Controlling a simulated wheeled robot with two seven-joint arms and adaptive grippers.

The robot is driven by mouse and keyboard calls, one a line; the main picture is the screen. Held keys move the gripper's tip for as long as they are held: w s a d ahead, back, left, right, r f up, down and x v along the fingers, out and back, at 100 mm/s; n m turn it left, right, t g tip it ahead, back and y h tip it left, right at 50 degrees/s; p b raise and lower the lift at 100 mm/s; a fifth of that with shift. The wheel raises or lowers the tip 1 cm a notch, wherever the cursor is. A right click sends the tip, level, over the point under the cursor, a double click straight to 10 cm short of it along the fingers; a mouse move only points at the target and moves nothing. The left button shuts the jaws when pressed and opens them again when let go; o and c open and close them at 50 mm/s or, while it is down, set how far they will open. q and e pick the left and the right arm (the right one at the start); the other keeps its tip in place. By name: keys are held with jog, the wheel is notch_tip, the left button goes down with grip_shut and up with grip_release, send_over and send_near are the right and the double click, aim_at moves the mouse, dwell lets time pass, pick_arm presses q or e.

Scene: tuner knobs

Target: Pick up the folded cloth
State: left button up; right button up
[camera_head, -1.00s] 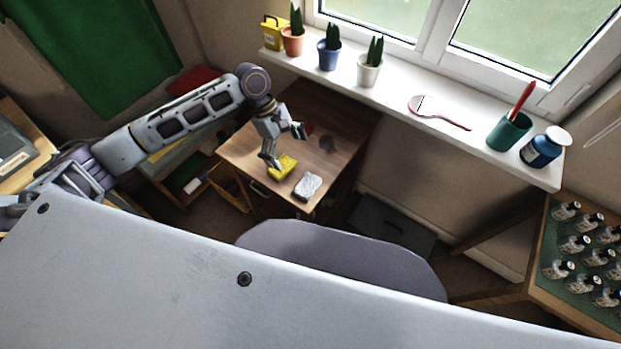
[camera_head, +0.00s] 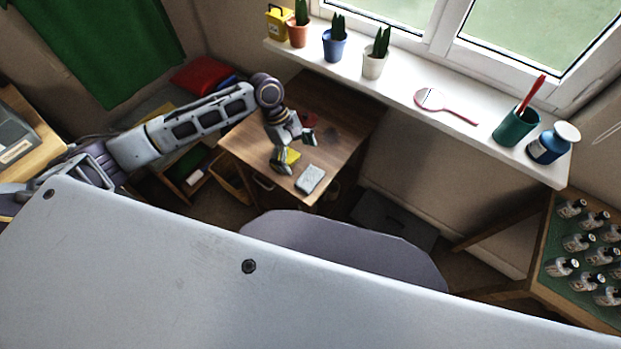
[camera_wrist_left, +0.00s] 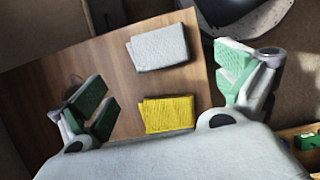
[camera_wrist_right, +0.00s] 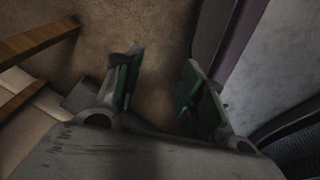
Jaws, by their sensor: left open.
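A yellow folded cloth (camera_wrist_left: 169,114) lies on a small wooden table (camera_wrist_left: 122,72), with a grey-white folded piece (camera_wrist_left: 160,48) beside it. In the head view my left gripper (camera_head: 296,147) is above the table and partly hides the yellow cloth (camera_head: 292,156); the grey piece (camera_head: 310,179) shows fully near the table's front corner. In the left wrist view my left gripper (camera_wrist_left: 168,92) is open and empty, its green-padded fingers wide apart on either side of the two pieces. My right gripper (camera_wrist_right: 163,82) is open and empty over the floor.
A windowsill (camera_head: 400,90) behind the table holds potted plants, a red-rimmed hand mirror (camera_head: 432,100), a green cup (camera_head: 515,126) and a blue jar (camera_head: 553,143). A rack of several small bottles (camera_head: 590,245) stands at the right. A grey rounded seat (camera_head: 340,255) is in front of the table.

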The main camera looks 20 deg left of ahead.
aim_at(308, 175)
pick_arm(q)
jog(key=shift+x, duration=1.6)
jog(key=shift+f, duration=0.1)
jog(key=shift+d+f+b, duration=0.3)
jog(key=shift+f+b, duration=0.05)
jog(key=shift+f, duration=0.2)
jog(key=x, duration=0.2)
jog(key=shift+d+f+b, duration=0.3)
jog(key=shift+s+d+f, duration=0.15)
jog(key=shift+f, duration=0.3)
pick_arm(e)
jog(key=w+a, duration=0.1)
jog(key=w, duration=0.2)
jog(key=shift+a+r, duration=0.2)
jog(key=shift+a, duration=0.2)
pick_arm(q)
jog(key=shift+c, duration=0.4)
jog(key=c, duration=0.6)
